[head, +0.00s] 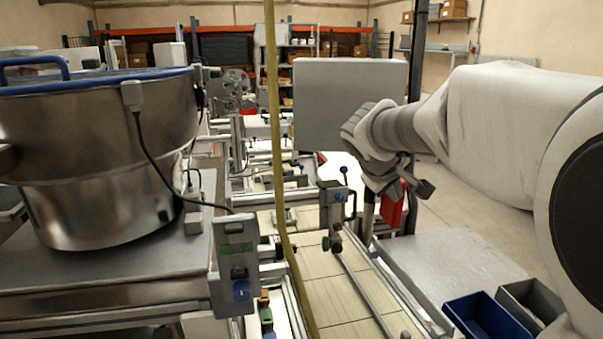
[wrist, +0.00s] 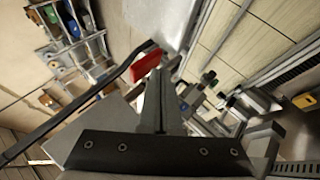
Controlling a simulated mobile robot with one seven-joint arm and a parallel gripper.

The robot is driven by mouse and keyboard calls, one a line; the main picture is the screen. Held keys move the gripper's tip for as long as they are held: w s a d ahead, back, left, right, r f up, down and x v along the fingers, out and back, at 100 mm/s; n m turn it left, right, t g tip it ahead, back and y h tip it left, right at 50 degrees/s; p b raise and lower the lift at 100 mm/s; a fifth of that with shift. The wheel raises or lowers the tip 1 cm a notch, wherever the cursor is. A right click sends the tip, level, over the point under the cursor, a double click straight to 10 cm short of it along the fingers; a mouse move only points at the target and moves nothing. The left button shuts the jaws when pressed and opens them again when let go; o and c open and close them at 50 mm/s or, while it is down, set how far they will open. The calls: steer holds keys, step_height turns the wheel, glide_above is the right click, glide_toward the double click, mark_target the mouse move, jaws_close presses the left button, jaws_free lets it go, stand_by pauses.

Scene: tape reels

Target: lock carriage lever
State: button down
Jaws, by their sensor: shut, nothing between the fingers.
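My gripper (head: 408,188) is at the right of centre in the head view, pointing down, beside a red part (head: 391,210). In the wrist view its fingers (wrist: 160,82) are together with nothing between them. The red part (wrist: 146,65) lies just beyond the fingertips there; I cannot tell whether they touch. A long black bar (wrist: 75,108) runs diagonally left of the fingers. I cannot tell which of these is the carriage lever.
A large steel pot (head: 95,150) stands on a bench at the left. A yellow-green vertical strip (head: 275,130) crosses the middle. A grey panel (head: 345,90) stands behind the gripper. Blue (head: 480,316) and grey bins sit at lower right. Floor at far right is clear.

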steer(key=w+a+f+n+t+h, duration=0.1)
steer(key=w+a+n, duration=0.1)
steer(key=w, duration=0.6)
steer(key=w+a+f+n+t+h, duration=0.1)
steer(key=w+a+f+n, duration=0.1)
steer(key=w, duration=0.5)
steer(key=n+t+b, duration=0.1)
steer(key=n+t, duration=0.2)
steer(key=n, duration=0.2)
glide_toward(345, 178)
steer(key=w+a, duration=0.1)
steer(key=w+a+r, duration=0.1)
steer(key=shift+w+a, duration=0.1)
steer(key=shift+a, duration=0.25)
steer(key=shift+w+d, duration=0.25)
steer(key=shift+w, duration=0.1)
steer(key=p+x, duration=0.4)
steer(key=x, duration=0.5)
